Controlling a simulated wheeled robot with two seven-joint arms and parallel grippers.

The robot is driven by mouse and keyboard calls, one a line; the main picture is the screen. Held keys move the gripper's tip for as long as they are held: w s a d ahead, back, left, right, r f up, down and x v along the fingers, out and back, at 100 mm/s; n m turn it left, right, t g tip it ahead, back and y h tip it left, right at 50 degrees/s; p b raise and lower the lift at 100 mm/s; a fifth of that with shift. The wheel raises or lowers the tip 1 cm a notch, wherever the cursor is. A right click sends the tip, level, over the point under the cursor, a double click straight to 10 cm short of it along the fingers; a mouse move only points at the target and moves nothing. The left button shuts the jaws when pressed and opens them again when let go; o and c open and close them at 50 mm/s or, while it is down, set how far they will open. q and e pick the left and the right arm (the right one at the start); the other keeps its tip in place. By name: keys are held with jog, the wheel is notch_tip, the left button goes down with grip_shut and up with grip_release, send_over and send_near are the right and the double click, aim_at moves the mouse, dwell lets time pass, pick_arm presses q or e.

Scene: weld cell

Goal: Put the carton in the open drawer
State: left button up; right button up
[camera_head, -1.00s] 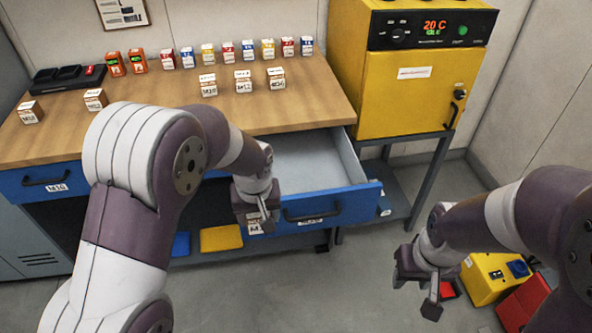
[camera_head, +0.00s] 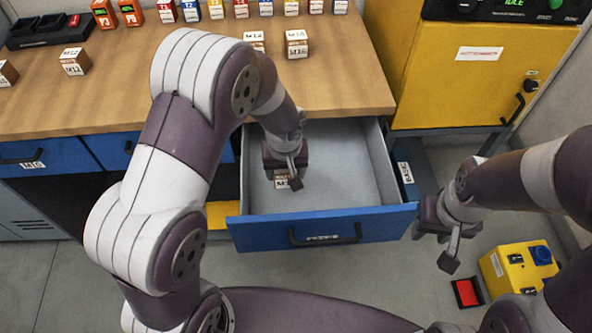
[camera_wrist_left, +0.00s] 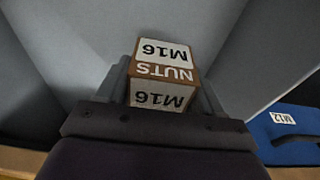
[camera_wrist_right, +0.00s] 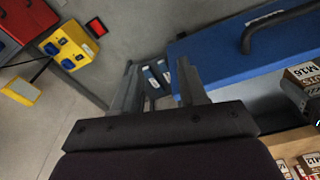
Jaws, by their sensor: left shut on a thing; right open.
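The carton, a small brown and white box marked M16 NUTS, is in my left gripper (camera_head: 288,172). In the left wrist view the carton (camera_wrist_left: 163,75) sits between the two fingers. In the head view only a small part of the carton (camera_head: 282,183) shows below the gripper. The open drawer (camera_head: 350,226) is blue-fronted with a grey inside, and my left gripper is over its inside, towards the left. Whether the carton touches the drawer floor I cannot tell. My right gripper (camera_head: 433,246) is open and empty, right of the drawer front; its fingers show apart in its wrist view (camera_wrist_right: 158,85).
The wooden bench top (camera_head: 130,95) behind the drawer carries several similar cartons, including one marked M16 (camera_head: 297,44). A yellow oven (camera_head: 455,75) stands at right. A yellow box (camera_head: 518,267) and a red item (camera_head: 467,293) are on the floor. The drawer's right side is clear.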

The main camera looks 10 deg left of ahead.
aim_at(286, 172)
pick_arm(q)
notch_tip(286, 172, down, 5)
jog(key=shift+f+b, duration=0.15)
jog(key=shift+b, duration=0.15)
jog(key=shift+w, duration=0.15)
jog(key=shift+f, duration=0.1)
jog(key=shift+f, duration=0.15)
jog(key=o, duration=1.4)
jog(key=shift+r, duration=0.25)
jog(key=r, duration=0.3)
jog(key=s+r+p, duration=0.1)
jog(key=r, duration=0.3)
jog(key=s+r, duration=0.1)
jog(key=r, duration=0.3)
jog(key=shift+d+r+p, duration=0.2)
jog(key=shift+r+p, duration=0.05)
jog(key=shift+p, duration=0.05)
jog(key=s+a+r+m, duration=0.1)
jog(key=s+a, duration=0.1)
jog(key=s, duration=0.2)
jog(key=s+a+r+m, duration=0.1)
jog(key=s+a, duration=0.1)
jog(key=s, duration=0.2)
jog(key=s+a+r+m, duration=0.1)
jog(key=s+a, duration=0.1)
jog(key=s, duration=0.2)
jog(key=shift+a, duration=0.1)
